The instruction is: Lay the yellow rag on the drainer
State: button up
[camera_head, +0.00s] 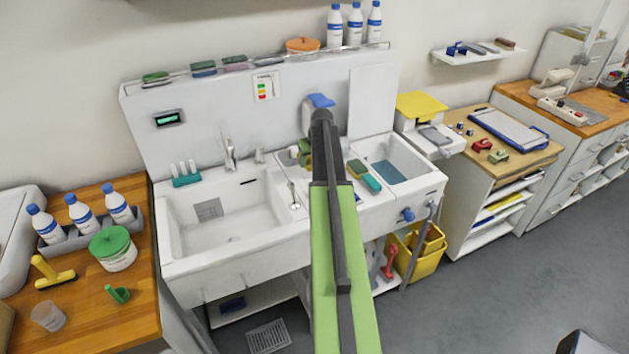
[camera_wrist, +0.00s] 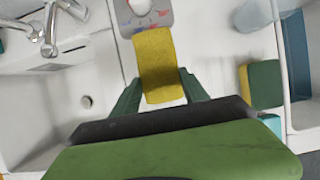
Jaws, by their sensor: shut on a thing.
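My gripper (camera_wrist: 155,78) has its dark green fingers on both sides of a folded yellow cloth-like piece, the yellow rag (camera_wrist: 154,60), and is shut on it. The rag is over the white ledge between the two basins, the likely drainer (camera_wrist: 128,72). I cannot tell whether it touches the surface. In the head view, my arm covers most of the gripper and this ledge; a little yellow shows near the arm's end.
The large basin (camera_head: 230,232) is left and the small basin (camera_head: 398,150) right. A yellow-green sponge (camera_wrist: 262,84) lies on the ledge right of the gripper. A tap (camera_wrist: 50,38) stands at the left. A grey tray (camera_wrist: 147,16) with a pale round item is just beyond the rag.

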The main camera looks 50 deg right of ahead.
aim_at(311, 179)
notch_tip(311, 179, down, 6)
jog(key=b, duration=0.4)
jog(key=shift+r, duration=0.2)
jog(key=shift+f, duration=0.2)
jog(key=o, duration=1.5)
jog(key=shift+r, duration=0.1)
jog(key=p+v, duration=1.1)
jog(key=v, duration=0.1)
jog(key=shift+r, duration=0.1)
